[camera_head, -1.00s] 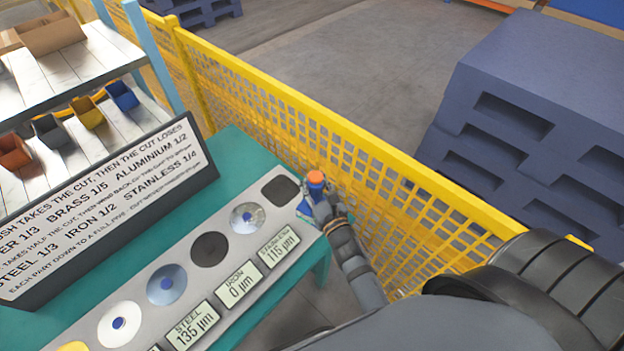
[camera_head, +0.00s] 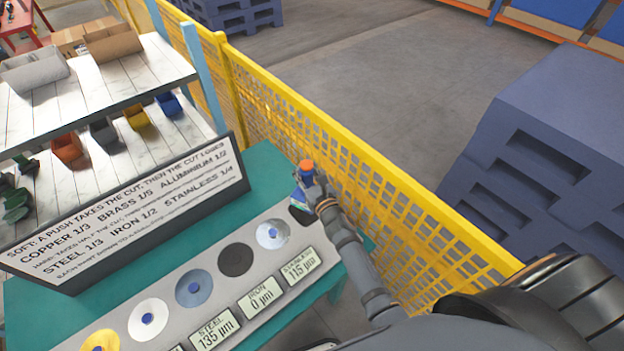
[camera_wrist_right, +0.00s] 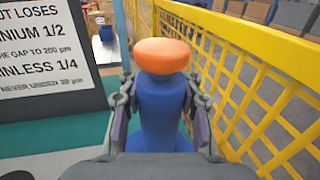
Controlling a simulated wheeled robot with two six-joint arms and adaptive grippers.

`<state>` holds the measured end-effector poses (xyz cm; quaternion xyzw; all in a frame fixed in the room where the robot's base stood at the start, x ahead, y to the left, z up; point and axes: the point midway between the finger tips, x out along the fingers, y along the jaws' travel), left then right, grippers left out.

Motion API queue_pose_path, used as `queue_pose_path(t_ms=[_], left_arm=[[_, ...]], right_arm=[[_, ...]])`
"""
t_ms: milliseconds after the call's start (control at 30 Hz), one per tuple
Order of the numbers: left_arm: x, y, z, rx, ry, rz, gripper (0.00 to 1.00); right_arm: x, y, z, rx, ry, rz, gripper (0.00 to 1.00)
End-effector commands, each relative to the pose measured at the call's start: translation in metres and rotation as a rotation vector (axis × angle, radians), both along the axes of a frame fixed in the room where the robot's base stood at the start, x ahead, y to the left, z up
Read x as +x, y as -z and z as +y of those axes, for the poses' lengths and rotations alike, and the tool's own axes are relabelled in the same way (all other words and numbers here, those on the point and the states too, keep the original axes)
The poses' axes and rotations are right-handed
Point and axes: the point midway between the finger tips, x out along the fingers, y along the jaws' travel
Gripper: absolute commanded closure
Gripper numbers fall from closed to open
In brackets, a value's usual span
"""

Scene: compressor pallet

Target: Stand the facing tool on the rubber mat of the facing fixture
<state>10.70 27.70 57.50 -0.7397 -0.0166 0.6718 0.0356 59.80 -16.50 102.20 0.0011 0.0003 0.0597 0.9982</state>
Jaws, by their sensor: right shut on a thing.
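The facing tool (camera_wrist_right: 160,112) has a blue body and a rounded orange top, and it stands roughly upright in my right gripper (camera_wrist_right: 160,100). The fingers are shut on its body from both sides. In the head view the tool (camera_head: 306,166) is at the far right end of the grey facing fixture (camera_head: 211,268). The dark rubber mat (camera_head: 299,214) is at that end, partly hidden by my right gripper (camera_head: 311,190). I cannot tell whether the tool's hidden base touches the mat. My left gripper is not in view.
The fixture has a row of round discs (camera_head: 235,259) and displays (camera_head: 261,296) on a teal table (camera_head: 262,160). A sign board (camera_head: 130,215) stands behind it. A yellow mesh fence (camera_head: 375,165) runs close to the right. A shelf (camera_head: 95,95) is at the left.

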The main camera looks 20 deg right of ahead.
Motion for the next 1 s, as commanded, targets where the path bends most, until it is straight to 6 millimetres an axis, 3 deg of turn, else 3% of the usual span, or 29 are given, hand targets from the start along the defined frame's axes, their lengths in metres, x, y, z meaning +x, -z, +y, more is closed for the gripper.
queue_pose_path(t_ms=[67,367,1000], left_arm=[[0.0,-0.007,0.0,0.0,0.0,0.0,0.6],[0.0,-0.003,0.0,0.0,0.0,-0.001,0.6],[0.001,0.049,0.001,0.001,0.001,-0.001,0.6]], right_arm=[[0.009,-0.01,0.0,-0.002,-0.008,-0.008,1.0],[0.014,-0.005,0.0,-0.001,-0.013,-0.007,1.0],[0.014,0.055,0.0,0.0,-0.012,-0.008,1.0]])
